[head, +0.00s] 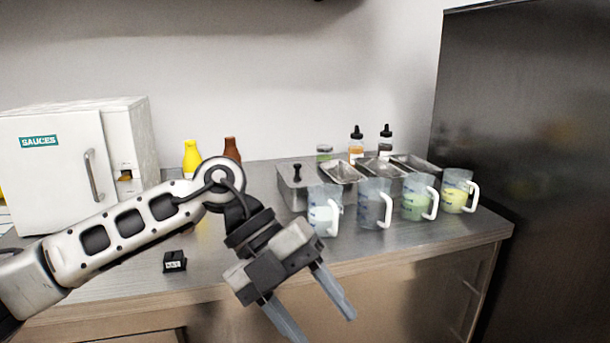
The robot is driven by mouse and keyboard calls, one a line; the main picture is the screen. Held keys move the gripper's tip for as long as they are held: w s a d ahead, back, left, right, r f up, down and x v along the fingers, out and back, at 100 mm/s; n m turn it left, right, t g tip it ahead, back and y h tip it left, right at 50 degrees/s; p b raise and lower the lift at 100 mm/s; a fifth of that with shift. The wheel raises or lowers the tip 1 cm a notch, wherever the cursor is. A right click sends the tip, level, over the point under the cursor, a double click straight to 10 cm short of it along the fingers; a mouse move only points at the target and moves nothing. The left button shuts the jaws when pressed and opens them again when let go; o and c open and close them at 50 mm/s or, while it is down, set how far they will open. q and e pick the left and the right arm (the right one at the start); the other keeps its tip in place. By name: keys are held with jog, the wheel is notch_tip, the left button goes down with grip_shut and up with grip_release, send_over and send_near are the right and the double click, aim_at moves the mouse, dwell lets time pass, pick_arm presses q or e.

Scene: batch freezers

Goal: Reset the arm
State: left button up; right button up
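My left arm comes in from the left, and its gripper (312,317) hangs in front of the counter's front edge, pointing down and to the right. Its two grey fingers are spread apart with nothing between them. The fingertips are near the bottom of the head view, and one finger's end is close to the frame's lower edge. My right gripper does not show in the head view.
Several measuring jugs (374,205) stand on the steel counter (235,275), right of the gripper. Metal pans (345,172) and dropper bottles (356,144) are behind. A white SAUCES box (50,170) stands left. A small black block (175,262) lies near the arm. A dark steel cabinet (530,120) stands right.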

pick_arm(q)
jog(key=s+d+r+n+h, duration=0.45)
jog(key=d+h, duration=0.25)
jog(key=h, duration=0.6)
jog(key=w+a+f+n+t+y+p, duration=0.1)
jog(key=w+a+f+n+t+y, duration=0.25)
jog(key=n+t, duration=0.7)
jog(key=w+a+f+n+t+y, duration=0.25)
jog(key=w+a+n+t, duration=0.2)
jog(key=n+t, duration=0.6)
jog(key=s+a+f+n+g+y, duration=0.2)
jog(key=s+a+f+n+y, duration=0.2)
jog(key=f, duration=0.8)
jog(key=s+a+f+n+g+y+p, duration=0.1)
jog(key=s+a+f+n+g+y, duration=0.2)
jog(key=f, duration=0.9)
jog(key=s+a+n+y, duration=0.2)
jog(key=s+a+y, duration=0.2)
jog(key=s+a, duration=0.2)
jog(key=shift+s+a+f+g, duration=0.15)
jog(key=shift+a+f+g, duration=0.15)
jog(key=shift+a+f, duration=0.1)
